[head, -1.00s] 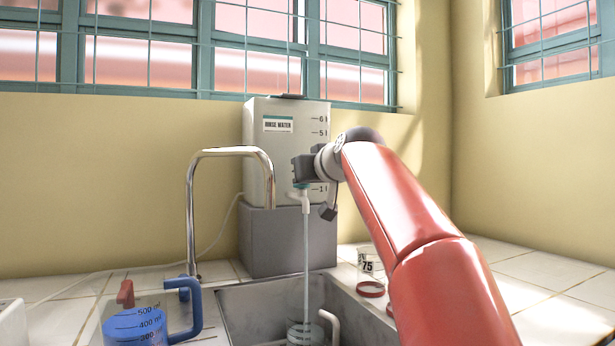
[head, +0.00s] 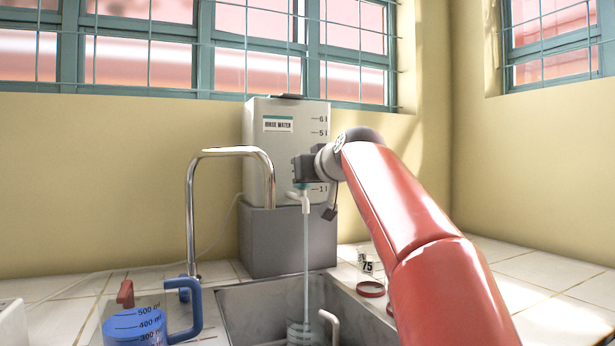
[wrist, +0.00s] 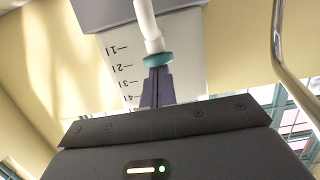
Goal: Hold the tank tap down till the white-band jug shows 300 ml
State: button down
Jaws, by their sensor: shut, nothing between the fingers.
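The rinse water tank (head: 258,165) stands on a grey block behind the sink. Its white tap (head: 305,198) has a teal cap (wrist: 158,60) on top. My gripper (head: 303,184) is shut and empty, its fingertips down on the cap. In the wrist view the closed fingers (wrist: 156,82) meet the cap. A thin stream of water (head: 306,255) runs from the spout down to a clear jug (head: 300,335) with a white handle in the sink. Only the jug's top shows at the frame's lower edge; its water level cannot be read.
A jug of blue liquid (head: 135,328) with a blue handle stands left of the sink (head: 250,300). A curved metal faucet (head: 190,220) rises left of the tank. A red ring (head: 371,289) and a small pot marked 75 (head: 366,262) lie right of the sink.

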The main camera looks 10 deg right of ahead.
notch_tip(320, 180, up, 5)
jog(key=p, duration=0.4)
jog(key=shift+f+p, duration=0.15)
jog(key=shift+p, duration=0.2)
jog(key=b+v, duration=0.3)
jog(key=v, duration=0.7)
jog(key=shift+f, duration=0.25)
